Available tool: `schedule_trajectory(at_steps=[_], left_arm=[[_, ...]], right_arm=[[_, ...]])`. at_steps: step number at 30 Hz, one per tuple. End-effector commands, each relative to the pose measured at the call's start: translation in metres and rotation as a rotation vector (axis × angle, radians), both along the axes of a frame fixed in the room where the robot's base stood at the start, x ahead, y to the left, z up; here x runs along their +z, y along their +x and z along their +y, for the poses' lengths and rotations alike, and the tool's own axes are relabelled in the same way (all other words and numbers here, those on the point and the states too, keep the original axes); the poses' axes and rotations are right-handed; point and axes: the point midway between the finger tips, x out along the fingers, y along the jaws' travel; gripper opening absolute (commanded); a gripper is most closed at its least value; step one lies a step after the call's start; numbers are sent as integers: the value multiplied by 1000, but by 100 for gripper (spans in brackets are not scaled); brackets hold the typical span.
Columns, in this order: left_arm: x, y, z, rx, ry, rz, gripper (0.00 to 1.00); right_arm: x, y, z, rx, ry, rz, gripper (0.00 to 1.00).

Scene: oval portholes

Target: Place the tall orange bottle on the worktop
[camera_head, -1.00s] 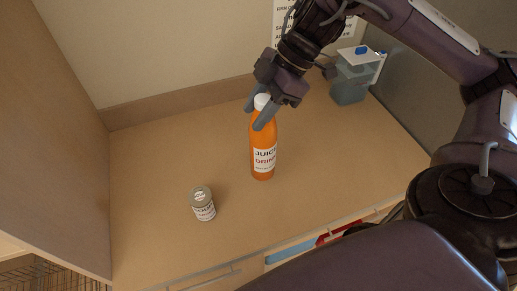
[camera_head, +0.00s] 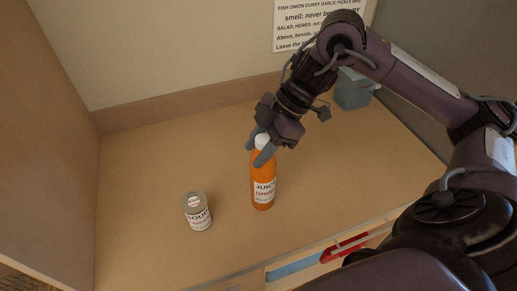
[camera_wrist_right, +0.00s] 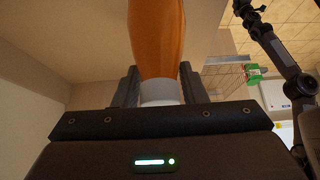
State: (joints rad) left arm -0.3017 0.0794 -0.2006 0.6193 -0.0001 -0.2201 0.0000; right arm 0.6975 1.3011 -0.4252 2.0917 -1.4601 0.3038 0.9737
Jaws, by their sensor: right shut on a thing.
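My right gripper (camera_head: 257,152) comes from above and is shut around the bottle's white cap and neck. In the right wrist view the orange bottle (camera_wrist_right: 157,38) extends away from the gripper, its white cap between the two dark fingers (camera_wrist_right: 160,90). Whether the bottle's base touches the worktop I cannot tell.
A blue-grey container (camera_head: 352,88) stands at the back right, partly behind my arm. A printed sign (camera_head: 322,22) hangs on the back wall. A tall panel bounds the left side. The left part of the worktop is clear.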

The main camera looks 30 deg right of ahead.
Motion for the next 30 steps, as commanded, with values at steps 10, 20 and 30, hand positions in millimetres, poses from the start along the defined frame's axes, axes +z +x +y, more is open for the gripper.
schedule_trajectory(at_steps=[10,20,30], left_arm=[[-1,0,0,0,0,0,36],[0,1,0,0,1,-1,36],[8,2,1,1,0,-3,36]], right_arm=[[-1,0,0,-1,0,-1,41],[-1,0,0,-1,0,-1,61],[27,-2,-16,-4,-5,-6,61]])
